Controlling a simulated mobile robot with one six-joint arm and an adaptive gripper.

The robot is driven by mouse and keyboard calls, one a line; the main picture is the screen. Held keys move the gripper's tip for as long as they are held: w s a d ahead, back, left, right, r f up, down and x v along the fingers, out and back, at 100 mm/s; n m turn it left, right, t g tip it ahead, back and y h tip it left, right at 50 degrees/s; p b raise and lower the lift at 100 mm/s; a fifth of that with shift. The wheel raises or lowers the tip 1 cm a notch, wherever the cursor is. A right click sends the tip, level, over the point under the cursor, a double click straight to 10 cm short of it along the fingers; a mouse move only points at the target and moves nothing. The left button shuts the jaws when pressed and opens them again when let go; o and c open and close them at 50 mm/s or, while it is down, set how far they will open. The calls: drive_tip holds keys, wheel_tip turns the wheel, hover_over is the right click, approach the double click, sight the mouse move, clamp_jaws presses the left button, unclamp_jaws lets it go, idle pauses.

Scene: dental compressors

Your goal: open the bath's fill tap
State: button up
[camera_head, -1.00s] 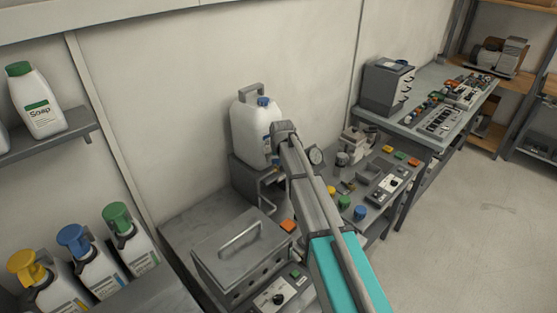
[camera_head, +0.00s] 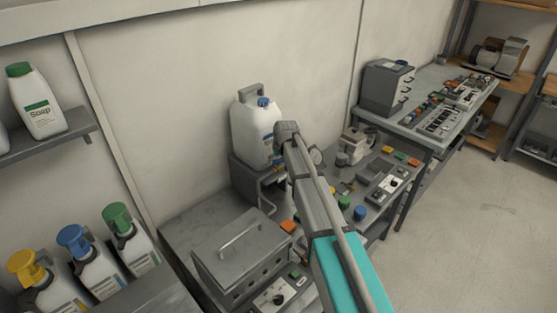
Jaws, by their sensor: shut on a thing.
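The white jug (camera_head: 251,134) with a blue cap stands on a raised grey stand (camera_head: 248,180) against the wall. The bath (camera_head: 240,252) is a grey metal box with a lid and handle on the bench below it. My gripper (camera_head: 276,174) is low at the jug's front right, above the bath's far end, and partly hidden by my own arm. It is shut on what appears to be the fill tap at the jug's base. The tap itself is mostly hidden, so its turn cannot be read.
A control panel with a dial (camera_head: 278,299) is at the bath's front. An orange block (camera_head: 289,226) lies beside the bath. Coloured knobs (camera_head: 344,202) and a control box (camera_head: 386,186) are right of my arm. Capped bottles (camera_head: 84,251) stand at lower left.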

drive_tip(key=shift+w+d+n+g+y, duration=0.1)
drive_tip(key=shift+n+g+y, duration=0.25)
drive_tip(key=shift+n, duration=0.9)
drive_tip(key=shift+d+n+g+y, duration=0.1)
drive_tip(key=shift+n+g+y, duration=0.25)
drive_tip(key=shift+n, duration=0.9)
drive_tip(key=o, duration=1)
drive_tip(key=shift+a+m, duration=0.1)
drive_tip(key=shift+m, duration=0.3)
drive_tip(key=shift+a+m+t+h, duration=0.1)
drive_tip(key=shift+m+t+h, duration=0.3)
drive_tip(key=shift+m, duration=0.7)
drive_tip(key=shift+a+m+t+h, duration=0.1)
drive_tip(key=shift+m+t+h, duration=0.45)
drive_tip(key=shift+m, duration=1.35)
drive_tip(key=p+v, duration=1.2)
drive_tip(key=v, duration=0.2)
drive_tip(key=shift+w+a+p, duration=0.1)
drive_tip(key=shift+w+p, duration=0.1)
drive_tip(key=shift+p, duration=0.2)
